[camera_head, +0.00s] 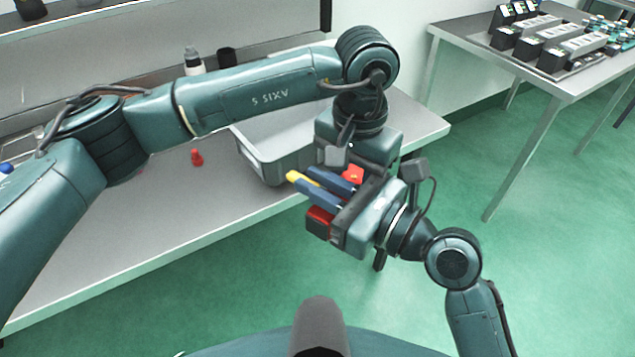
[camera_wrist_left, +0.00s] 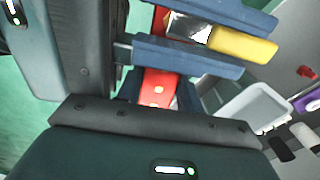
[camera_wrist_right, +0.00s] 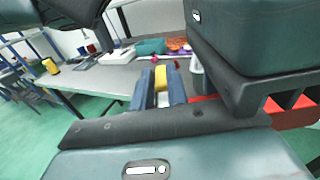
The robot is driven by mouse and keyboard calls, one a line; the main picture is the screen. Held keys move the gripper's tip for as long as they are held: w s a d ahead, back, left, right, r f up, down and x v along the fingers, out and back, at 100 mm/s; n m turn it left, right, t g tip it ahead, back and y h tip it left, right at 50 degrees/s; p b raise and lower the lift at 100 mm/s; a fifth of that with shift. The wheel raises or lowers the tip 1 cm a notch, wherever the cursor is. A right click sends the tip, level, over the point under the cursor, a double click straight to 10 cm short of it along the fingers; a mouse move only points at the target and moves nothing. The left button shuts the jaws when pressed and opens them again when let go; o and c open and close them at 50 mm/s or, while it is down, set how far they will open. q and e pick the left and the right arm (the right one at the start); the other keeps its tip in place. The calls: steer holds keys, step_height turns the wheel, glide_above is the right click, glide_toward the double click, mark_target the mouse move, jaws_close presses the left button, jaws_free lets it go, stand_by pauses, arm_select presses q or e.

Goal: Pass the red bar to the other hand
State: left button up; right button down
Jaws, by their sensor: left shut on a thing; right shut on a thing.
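The red bar (camera_head: 318,222) is at the two grippers, above the floor in front of the bench. Its red surface shows between the blue fingers in the left wrist view (camera_wrist_left: 158,88) and at the right of the right wrist view (camera_wrist_right: 292,112). My left gripper (camera_head: 352,165) comes down from above, shut on the bar. A yellow-ended piece with a pale part (camera_wrist_right: 162,80) shows between the right fingers.
A grey bin (camera_head: 268,150) stands on the bench (camera_head: 220,200) behind the grippers. A small red piece (camera_head: 197,157) and a white bottle (camera_head: 193,62) are on the bench. Another table (camera_head: 580,85) with dark fixtures is at the right. Green floor is open in front.

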arm_select(q)
steer(key=o, duration=1.2)
steer(key=shift+w, duration=0.15)
steer(key=shift+r, duration=0.1)
